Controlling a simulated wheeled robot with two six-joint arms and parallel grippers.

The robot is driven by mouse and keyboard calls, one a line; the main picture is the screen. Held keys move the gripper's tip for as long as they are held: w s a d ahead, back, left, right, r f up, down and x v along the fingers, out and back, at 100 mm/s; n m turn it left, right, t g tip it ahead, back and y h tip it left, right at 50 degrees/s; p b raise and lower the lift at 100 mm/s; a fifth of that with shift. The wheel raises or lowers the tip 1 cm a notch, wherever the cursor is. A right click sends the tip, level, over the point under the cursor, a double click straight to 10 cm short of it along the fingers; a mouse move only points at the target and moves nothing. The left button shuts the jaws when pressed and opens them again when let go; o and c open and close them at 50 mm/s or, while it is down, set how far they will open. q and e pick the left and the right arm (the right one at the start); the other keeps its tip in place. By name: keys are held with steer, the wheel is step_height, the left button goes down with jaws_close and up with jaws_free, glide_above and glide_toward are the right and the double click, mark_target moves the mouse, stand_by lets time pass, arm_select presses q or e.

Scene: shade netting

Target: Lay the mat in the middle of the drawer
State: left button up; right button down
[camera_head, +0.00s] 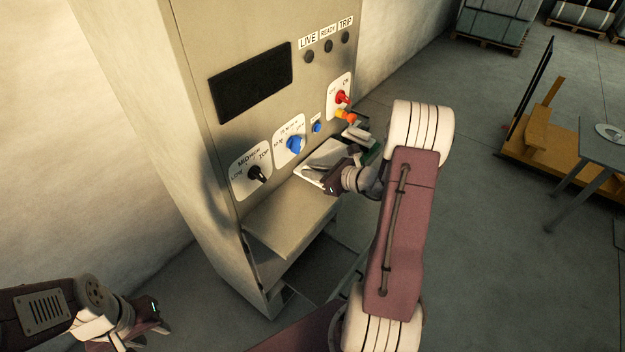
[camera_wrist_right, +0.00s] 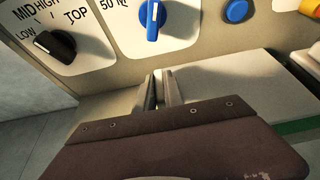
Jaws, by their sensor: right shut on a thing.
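My right gripper (camera_head: 322,181) reaches in from the right to the cabinet front, just below the blue knob. It is shut on a thin, pale flat thing, probably the mat (camera_head: 305,174); the hold is partly hidden by the fingers. In the right wrist view its fingers (camera_wrist_right: 160,90) stand close together, beside a pale slab (camera_wrist_right: 235,82). A beige panel (camera_head: 290,220) juts from the cabinet below and left of the gripper; I cannot tell whether it is the drawer. My left gripper (camera_head: 150,318) is low at the left, away from the cabinet, its fingers apart.
The tall cabinet (camera_head: 225,50) carries a dark screen, a black knob (camera_head: 257,173), a blue knob (camera_head: 296,144) and a red switch (camera_head: 342,97). A green-edged object (camera_head: 372,152) is right of the gripper. A yellow cart (camera_head: 545,130) and grey table (camera_head: 600,150) stand far right.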

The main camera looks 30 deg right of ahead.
mark_target(312, 181)
step_height(312, 181, down, 4)
steer(key=shift+s+r, duration=0.1)
steer(key=shift+r, duration=0.05)
steer(key=shift+f, duration=0.25)
steer(key=c, duration=1.5)
jaws_free()
steer(key=shift+o, duration=0.2)
